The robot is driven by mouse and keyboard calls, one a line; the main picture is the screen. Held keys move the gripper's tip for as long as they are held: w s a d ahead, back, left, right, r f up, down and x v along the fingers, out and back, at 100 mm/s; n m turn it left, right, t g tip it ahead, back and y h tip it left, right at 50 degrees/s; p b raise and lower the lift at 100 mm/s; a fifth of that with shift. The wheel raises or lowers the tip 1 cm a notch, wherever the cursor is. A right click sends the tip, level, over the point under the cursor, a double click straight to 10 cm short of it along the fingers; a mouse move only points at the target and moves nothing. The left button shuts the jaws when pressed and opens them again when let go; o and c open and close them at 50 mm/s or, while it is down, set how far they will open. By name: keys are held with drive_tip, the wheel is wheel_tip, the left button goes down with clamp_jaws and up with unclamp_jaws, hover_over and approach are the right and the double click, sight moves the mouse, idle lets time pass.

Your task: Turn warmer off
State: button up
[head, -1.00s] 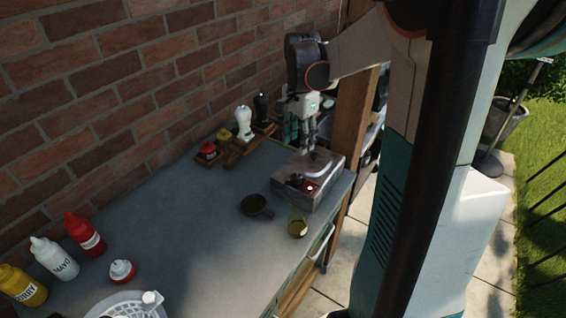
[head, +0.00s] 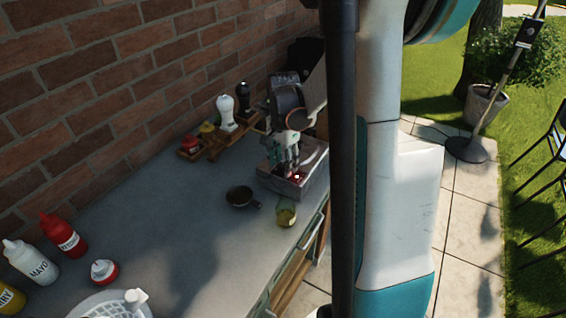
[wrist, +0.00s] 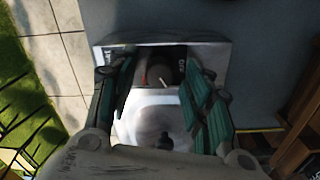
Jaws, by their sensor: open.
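The warmer (head: 287,187) is a grey metal box at the far right end of the table. A small red light (head: 297,177) shows on it. In the wrist view the warmer (wrist: 215,52) has a dark panel with a round knob (wrist: 152,82) bearing a pale pointer line. Part of a label, seemingly "On", shows right of the knob. My gripper (head: 290,168) is low over the warmer. In the wrist view its open fingers (wrist: 156,74) stand on either side of the knob; contact cannot be told.
A small dark pan (head: 240,196) and a glass jar (head: 286,217) stand close to the warmer. A wooden rack (head: 222,142) with shakers is behind, along the brick wall. Sauce bottles (head: 62,236) and a white basket (head: 95,306) are at the near left. The middle tabletop is clear.

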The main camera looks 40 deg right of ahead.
clamp_jaws()
drive_tip(key=shift+n, duration=0.4)
drive_tip(key=n, duration=0.5)
drive_tip(key=shift+n+b, duration=0.3)
drive_tip(key=n, duration=0.5)
drive_tip(key=shift+n, duration=0.4)
unclamp_jaws()
